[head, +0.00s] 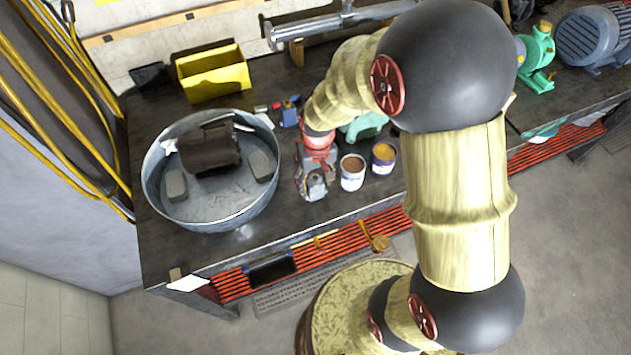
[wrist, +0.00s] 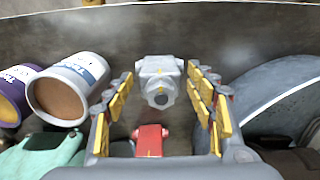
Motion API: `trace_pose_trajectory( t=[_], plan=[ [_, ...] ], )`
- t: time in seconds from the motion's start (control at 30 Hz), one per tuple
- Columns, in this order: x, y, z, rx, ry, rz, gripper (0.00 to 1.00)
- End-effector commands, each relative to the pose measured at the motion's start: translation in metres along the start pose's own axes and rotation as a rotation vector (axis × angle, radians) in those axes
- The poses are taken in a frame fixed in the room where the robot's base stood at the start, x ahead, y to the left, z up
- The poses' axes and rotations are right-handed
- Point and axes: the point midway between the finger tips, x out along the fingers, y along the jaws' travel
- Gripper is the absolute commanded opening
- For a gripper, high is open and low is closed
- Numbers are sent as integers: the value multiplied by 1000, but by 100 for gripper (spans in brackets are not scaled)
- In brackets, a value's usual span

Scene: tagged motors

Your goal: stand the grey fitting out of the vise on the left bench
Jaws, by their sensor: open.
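The grey fitting (head: 315,186) is on the left bench, near its front edge, between the basin and two cans. In the wrist view the fitting (wrist: 159,79) lies between my fingertips, its round end facing the camera, with a narrow gap on each side. It looks upright on the bench top, apart from any vise. My gripper (wrist: 162,88) is open around it; in the head view my gripper (head: 314,172) points down there. A teal casting (head: 364,126), partly hidden behind my arm, may be the vise; I cannot tell. It also shows in the wrist view (wrist: 42,155).
The metal basin (head: 212,215) with dark parts stands close on the left. A white can (head: 352,173) and a purple can (head: 383,158) stand close on the right. A yellow bin (head: 213,75) is behind. A small red object (wrist: 150,138) sits near the finger bases.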

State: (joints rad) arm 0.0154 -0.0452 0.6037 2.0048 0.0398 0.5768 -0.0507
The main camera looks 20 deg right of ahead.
Motion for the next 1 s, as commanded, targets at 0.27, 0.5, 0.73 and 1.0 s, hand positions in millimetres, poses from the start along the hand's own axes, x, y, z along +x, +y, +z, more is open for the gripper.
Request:
trace_pose_trajectory(
  t=[0.27, 0.5, 0.73, 1.0],
  plan=[
    [-7, 0, -1, 0, 2, 0, 55],
    [-48, 0, -2, 0, 5, 0, 55],
    [-94, 0, -1, 0, 4, 0, 55],
    [-122, 0, 0, 0, 3, 0, 55]
  ],
)
